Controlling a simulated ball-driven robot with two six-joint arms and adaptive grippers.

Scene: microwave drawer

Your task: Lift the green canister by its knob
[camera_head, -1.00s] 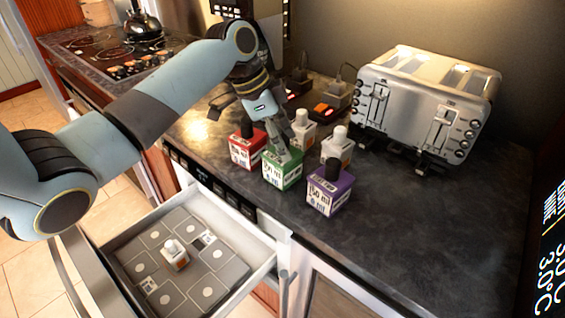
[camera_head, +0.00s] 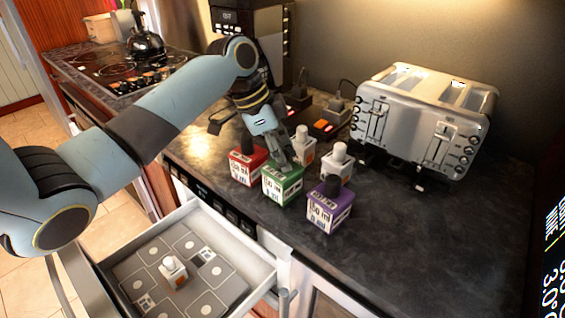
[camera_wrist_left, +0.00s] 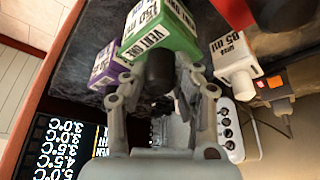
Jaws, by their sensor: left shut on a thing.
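The green canister (camera_head: 282,189) stands on the dark counter among the other canisters, with a white label on its front. In the head view its knob is hidden by my left gripper (camera_head: 283,163), which reaches it from above. In the left wrist view the green canister (camera_wrist_left: 172,32) shows its dark knob (camera_wrist_left: 160,72) between the two fingers of my left gripper (camera_wrist_left: 160,82). The fingers are shut on the knob. I see no clear gap under the canister. My right gripper is not in view.
Close by stand a red canister (camera_head: 246,168), a purple canister (camera_head: 330,209) and two white canisters, one of them at the right (camera_head: 337,164). A steel toaster (camera_head: 425,125) stands behind right. An open drawer (camera_head: 255,262) at the front holds a small white canister (camera_head: 173,270).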

